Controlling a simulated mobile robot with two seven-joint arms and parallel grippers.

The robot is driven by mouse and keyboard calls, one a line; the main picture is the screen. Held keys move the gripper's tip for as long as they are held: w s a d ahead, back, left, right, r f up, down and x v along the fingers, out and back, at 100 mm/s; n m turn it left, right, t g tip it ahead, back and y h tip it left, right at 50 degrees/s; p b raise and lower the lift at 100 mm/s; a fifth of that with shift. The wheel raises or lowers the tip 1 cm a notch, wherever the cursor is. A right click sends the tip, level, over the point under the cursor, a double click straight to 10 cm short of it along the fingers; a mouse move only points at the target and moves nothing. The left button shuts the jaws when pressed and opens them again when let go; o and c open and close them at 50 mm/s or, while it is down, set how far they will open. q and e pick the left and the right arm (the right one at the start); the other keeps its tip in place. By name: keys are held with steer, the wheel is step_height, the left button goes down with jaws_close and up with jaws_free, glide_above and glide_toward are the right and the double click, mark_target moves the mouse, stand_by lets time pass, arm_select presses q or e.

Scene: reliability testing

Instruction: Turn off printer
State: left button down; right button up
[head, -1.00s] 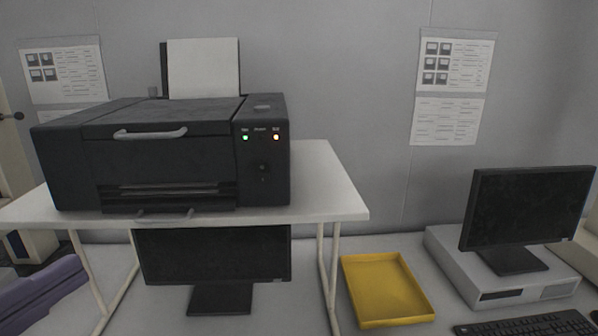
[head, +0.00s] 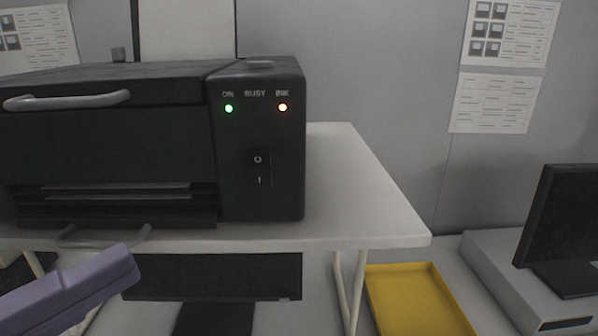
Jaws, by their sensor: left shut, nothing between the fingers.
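The black printer (head: 110,150) stands on a white raised shelf (head: 345,190). Its right front panel has a lit green light (head: 229,108) under "ON" and a lit orange light (head: 283,107) under "INK". No light shows under "BUSY". Below them is a black rocker switch (head: 259,170) marked 0 above and 1 below. My left gripper (head: 128,268) is the purple shape at the lower left, in front of the shelf's front edge, below and left of the switch and apart from it. It is shut and empty. My right gripper is not in view.
A dark monitor (head: 230,274) stands under the shelf. A yellow tray (head: 425,300) lies right of the shelf leg. Another monitor (head: 570,220) stands on a grey box (head: 500,270) at the far right. The space in front of the printer's panel is clear.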

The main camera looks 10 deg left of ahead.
arm_select(q)
steer(key=p, duration=0.4)
glide_toward(269, 160)
steer(key=d, duration=0.4)
steer(key=w, duration=0.1)
steer(key=w+p, duration=0.1)
steer(key=w+a, duration=0.1)
steer(key=w, duration=0.1)
steer(key=shift+r, duration=0.3)
steer(key=shift+w+a+f, duration=0.1)
steer(key=shift+w+a, duration=0.05)
steer(key=shift+w, duration=0.35)
